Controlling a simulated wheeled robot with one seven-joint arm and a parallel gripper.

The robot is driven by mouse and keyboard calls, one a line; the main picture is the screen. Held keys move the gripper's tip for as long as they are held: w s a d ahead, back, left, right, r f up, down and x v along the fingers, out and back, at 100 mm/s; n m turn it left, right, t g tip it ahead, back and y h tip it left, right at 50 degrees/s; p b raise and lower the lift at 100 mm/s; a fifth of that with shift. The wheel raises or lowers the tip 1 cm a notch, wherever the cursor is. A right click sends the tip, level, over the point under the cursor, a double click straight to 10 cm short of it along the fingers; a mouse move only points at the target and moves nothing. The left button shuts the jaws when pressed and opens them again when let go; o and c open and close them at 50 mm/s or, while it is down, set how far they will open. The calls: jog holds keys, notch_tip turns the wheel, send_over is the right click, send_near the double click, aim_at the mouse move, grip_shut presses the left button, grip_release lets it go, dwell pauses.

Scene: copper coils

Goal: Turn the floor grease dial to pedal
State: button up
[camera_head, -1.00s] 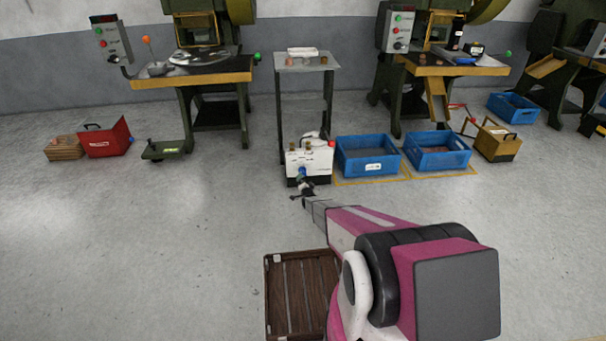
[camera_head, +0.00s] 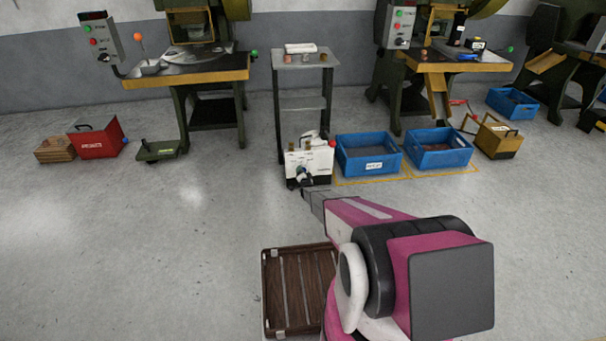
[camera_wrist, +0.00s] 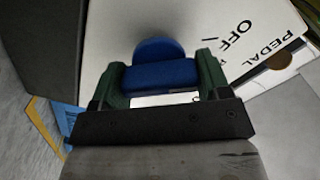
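The white floor grease unit (camera_head: 322,161) stands on the floor in front of the tall grey stand. Its white panel (camera_wrist: 195,22) fills the upper part of the wrist view, with the words OFF and PEDAL printed to the right of the blue dial (camera_wrist: 160,73). My gripper (camera_wrist: 161,82) is at the dial, a green finger on each side of its blue bar. No clear gap shows, but I cannot tell whether the fingers press on it. In the head view my gripper (camera_head: 303,178) covers most of the dial. The dial's pointing mark is hidden.
Two blue crates (camera_head: 369,170) (camera_head: 440,165) stand right of the unit. A red toolbox (camera_head: 94,143) and a green foot pedal (camera_head: 160,150) are to the left. A brown slatted pallet (camera_head: 290,289) lies beside my arm. The floor between is clear.

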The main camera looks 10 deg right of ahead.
jog(key=shift+c, duration=1.1)
jog(key=shift+m, duration=0.3)
jog(key=m, duration=0.3)
jog(key=shift+f, duration=0.1)
jog(key=shift+f+m, duration=0.1)
jog(key=shift+m, duration=1.9)
jog(key=o, duration=0.9)
jog(key=shift+o, duration=0.2)
jog(key=shift+s, duration=0.1)
